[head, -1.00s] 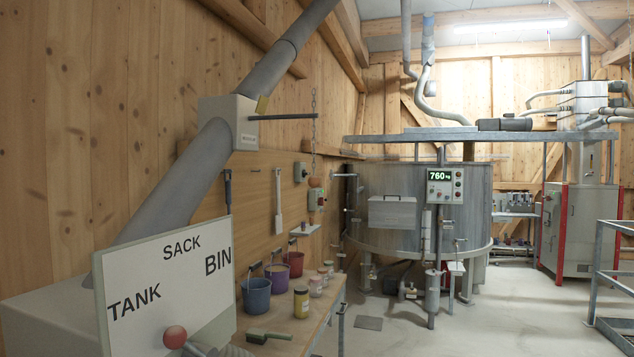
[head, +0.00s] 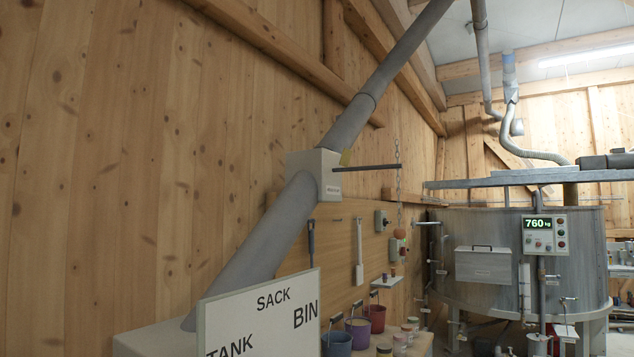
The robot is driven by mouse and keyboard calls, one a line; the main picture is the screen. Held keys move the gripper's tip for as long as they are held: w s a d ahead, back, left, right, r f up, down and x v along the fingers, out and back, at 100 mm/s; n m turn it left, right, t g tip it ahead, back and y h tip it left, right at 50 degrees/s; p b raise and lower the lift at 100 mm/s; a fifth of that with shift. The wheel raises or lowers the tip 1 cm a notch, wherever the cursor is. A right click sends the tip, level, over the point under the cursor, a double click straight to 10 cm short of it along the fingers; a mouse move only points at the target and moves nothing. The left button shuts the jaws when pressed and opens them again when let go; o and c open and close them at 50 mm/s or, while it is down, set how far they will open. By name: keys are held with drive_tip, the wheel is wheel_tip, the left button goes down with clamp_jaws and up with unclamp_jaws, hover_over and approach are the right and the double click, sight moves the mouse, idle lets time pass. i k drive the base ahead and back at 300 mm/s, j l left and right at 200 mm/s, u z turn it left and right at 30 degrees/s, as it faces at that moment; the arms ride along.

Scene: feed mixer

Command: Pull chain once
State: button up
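A thin chain (head: 398,213) hangs beside the wooden wall, near the free end of a dark lever rod (head: 370,167). A reddish ball (head: 399,233) is at the chain's lower end. The rod sticks out to the right from a pale box (head: 314,175) on a sloping grey pipe. The chain also shows faintly above the rod. My gripper is not in view, and nothing is seen holding the chain or ball.
A sign (head: 262,313) reading TANK, SACK and BIN stands at the lower front. Several buckets, including a blue one (head: 338,344), and jars stand below the chain. A large metal mixer tank (head: 470,225) with a 760 kg display (head: 537,224) is at right.

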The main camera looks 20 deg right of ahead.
sight(399, 232)
drive_tip(key=i+l+z, duration=0.35)
drive_tip(key=l, duration=0.25)
drive_tip(key=i+l+z, duration=0.35)
drive_tip(key=i+l, duration=0.15)
drive_tip(key=i+l+z, duration=0.35)
drive_tip(key=i, duration=0.3)
